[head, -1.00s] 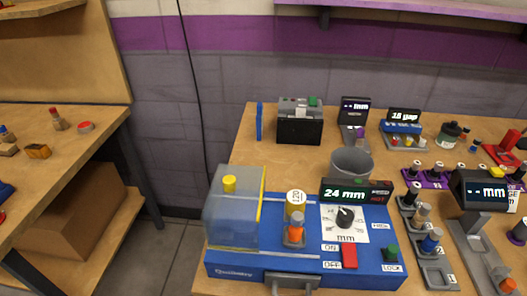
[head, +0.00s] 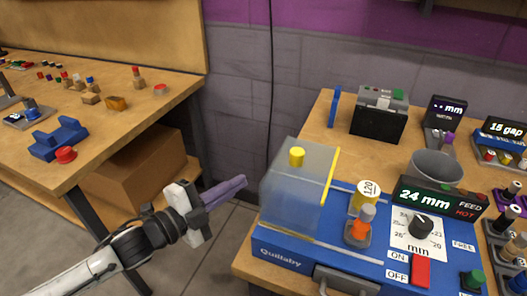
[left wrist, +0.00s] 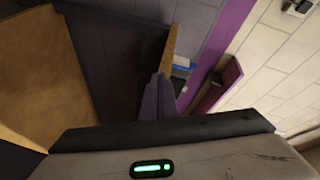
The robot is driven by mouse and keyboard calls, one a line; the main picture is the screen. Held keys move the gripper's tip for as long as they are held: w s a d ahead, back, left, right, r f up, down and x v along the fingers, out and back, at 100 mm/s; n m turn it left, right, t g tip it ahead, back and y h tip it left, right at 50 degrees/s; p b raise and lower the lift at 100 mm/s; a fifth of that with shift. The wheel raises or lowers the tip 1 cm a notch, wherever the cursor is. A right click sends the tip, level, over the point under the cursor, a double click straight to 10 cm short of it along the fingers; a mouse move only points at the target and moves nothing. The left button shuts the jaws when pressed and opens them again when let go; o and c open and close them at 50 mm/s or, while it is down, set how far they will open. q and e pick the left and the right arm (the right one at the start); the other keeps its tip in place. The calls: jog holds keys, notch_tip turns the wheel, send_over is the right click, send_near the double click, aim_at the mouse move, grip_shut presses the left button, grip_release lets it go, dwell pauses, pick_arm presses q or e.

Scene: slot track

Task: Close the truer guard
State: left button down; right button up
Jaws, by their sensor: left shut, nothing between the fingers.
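The truer is a blue machine (head: 272,240) at the near left end of the right-hand bench. Its guard (head: 292,195) is a translucent box with a yellow knob (head: 297,156) on top and a yellow right edge. It stands over the machine's left end. The yellow wheel marked 120 (head: 368,193) and an orange-topped piece (head: 360,227) are uncovered to its right. My left gripper (head: 243,182) has purple fingers, shut and empty. It hangs left of the guard, apart from it. The fingers also show in the left wrist view (left wrist: 158,98), where I cannot make out the guard. My right gripper is out of view.
On the truer are a 24 mm display (head: 430,200), a dial (head: 420,226) and a red switch (head: 421,271). A grey cup (head: 435,172) and a black box (head: 378,118) stand behind. A gap of floor separates the left-hand bench (head: 115,100) from this one.

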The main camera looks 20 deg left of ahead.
pick_arm(q)
notch_tip(320, 180, up, 16)
jog(key=m+g+h+b, duration=0.2)
jog(key=m+g+h, duration=0.5)
jog(key=m, duration=1.2)
jog(key=s+a+r+m+g+b, duration=0.25)
jog(key=s+r+m+g, duration=0.35)
jog(key=s+m, duration=0.6)
jog(key=m+p, duration=0.2)
jog(key=p, duration=0.3)
send_near(290, 155)
jog(key=shift+t, duration=0.3)
jog(key=p+x, duration=0.3)
jog(key=x, duration=0.2)
jog(key=shift+d+f, duration=0.1)
jog(key=shift+f, duration=0.15)
jog(key=shift+w+d+f, duration=0.15)
jog(key=shift+d, duration=0.2)
